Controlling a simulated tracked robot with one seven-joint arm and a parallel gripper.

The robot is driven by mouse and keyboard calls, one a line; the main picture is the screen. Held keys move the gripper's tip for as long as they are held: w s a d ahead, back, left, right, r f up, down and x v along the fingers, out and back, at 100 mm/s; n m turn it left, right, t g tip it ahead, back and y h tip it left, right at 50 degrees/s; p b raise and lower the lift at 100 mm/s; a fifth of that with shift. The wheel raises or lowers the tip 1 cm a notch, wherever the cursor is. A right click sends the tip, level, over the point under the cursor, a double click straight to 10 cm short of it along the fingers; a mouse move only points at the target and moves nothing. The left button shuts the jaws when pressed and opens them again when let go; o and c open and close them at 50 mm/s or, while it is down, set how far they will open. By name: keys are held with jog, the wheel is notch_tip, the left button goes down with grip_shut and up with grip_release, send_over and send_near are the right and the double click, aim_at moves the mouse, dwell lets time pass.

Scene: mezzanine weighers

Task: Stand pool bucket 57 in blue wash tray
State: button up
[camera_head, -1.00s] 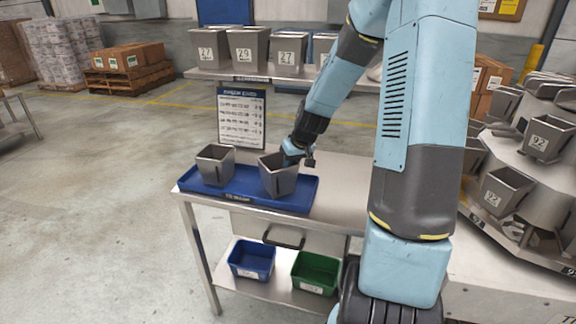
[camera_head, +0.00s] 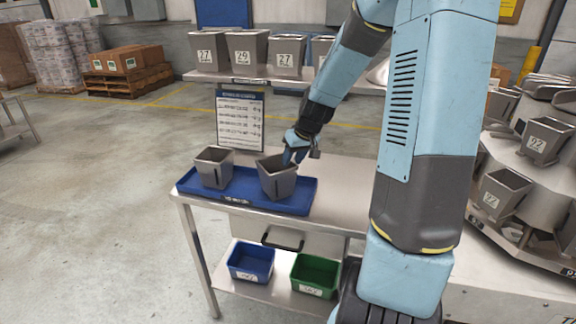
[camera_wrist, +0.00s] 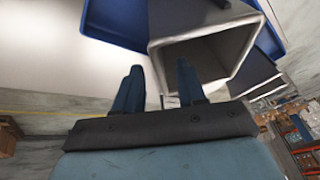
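The blue wash tray (camera_head: 237,199) lies on the steel table. Two grey buckets stand upright in it: a left bucket (camera_head: 213,170) and a right bucket (camera_head: 277,182). No number can be read on either, so I cannot tell which is 57. My gripper (camera_head: 288,162) is just above the right bucket's rim. In the wrist view its two fingers (camera_wrist: 160,88) are spread apart with nothing gripped between them. The right bucket's open mouth (camera_wrist: 215,55) is beside the right finger, with the tray's blue edge (camera_wrist: 118,22) behind.
Several numbered buckets (camera_head: 246,47) stand on the shelf behind. A printed sign (camera_head: 240,119) stands behind the tray. A blue bin (camera_head: 251,262) and a green bin (camera_head: 315,275) sit on the lower shelf. Weigher buckets (camera_head: 500,194) are at the right. The tabletop right of the tray is clear.

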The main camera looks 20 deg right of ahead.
jog(key=s+a+r+h, duration=0.1)
jog(key=s+a+r, duration=0.2)
jog(key=s+r, duration=0.5)
jog(key=s+a+r+h, duration=0.1)
jog(key=s+a+r, duration=0.1)
jog(key=s+r, duration=0.75)
jog(key=s, duration=0.4)
jog(key=s+r+m+t, duration=0.1)
jog(key=s+r, duration=0.1)
jog(key=s, duration=0.5)
jog(key=shift+s+a+r, duration=0.3)
jog(key=shift+a+r, duration=0.05)
jog(key=shift+a, duration=0.05)
